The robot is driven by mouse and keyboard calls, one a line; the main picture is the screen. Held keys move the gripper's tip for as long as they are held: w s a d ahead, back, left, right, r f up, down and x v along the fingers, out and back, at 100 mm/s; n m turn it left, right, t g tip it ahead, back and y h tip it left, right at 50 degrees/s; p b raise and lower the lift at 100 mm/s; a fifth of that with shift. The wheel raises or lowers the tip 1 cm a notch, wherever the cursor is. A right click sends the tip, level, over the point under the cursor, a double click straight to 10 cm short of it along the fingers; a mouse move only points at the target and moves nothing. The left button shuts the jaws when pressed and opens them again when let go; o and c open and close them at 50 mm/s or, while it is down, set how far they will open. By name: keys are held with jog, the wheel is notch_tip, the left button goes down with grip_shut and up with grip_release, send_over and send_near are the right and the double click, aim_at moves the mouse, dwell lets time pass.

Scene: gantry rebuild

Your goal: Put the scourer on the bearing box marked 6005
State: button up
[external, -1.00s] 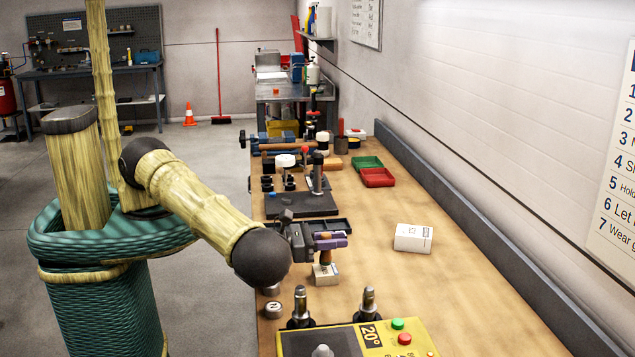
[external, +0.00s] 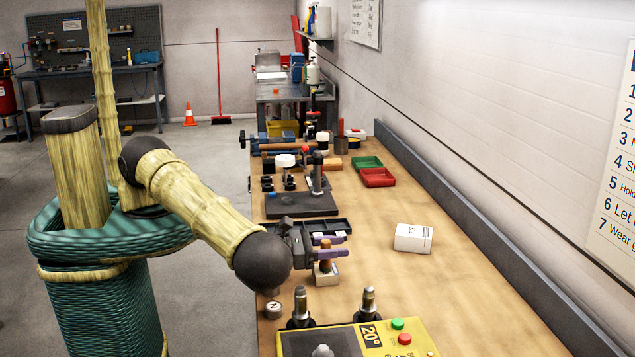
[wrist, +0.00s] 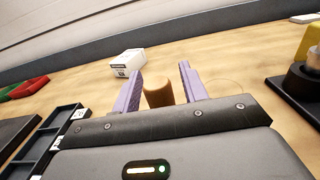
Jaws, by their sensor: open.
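My gripper (external: 329,247) has two purple fingers, spread apart, low over the bench. In the wrist view a brown, rounded upright piece (wrist: 158,92) stands between the open fingers (wrist: 160,88). The external view shows this brown piece (external: 326,266) above a small pale block (external: 327,279), partly hidden by the near finger; I cannot tell whether the two are one object. A white box (external: 413,238) with dark print lies to the right, and beyond the fingers in the wrist view (wrist: 127,63). Its number is unreadable. I cannot identify the scourer for certain; an orange-tan block (external: 333,163) lies farther back.
A black tray (external: 340,226) lies just behind my gripper. A yellow control box (external: 375,338) and two dark posts stand at the near end. Green (external: 366,162) and red (external: 377,177) bins lie farther back. The bench around the white box is clear.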

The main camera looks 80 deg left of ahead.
jog(key=s+p, duration=0.3)
jog(key=s, duration=0.9)
jog(key=shift+r, duration=0.1)
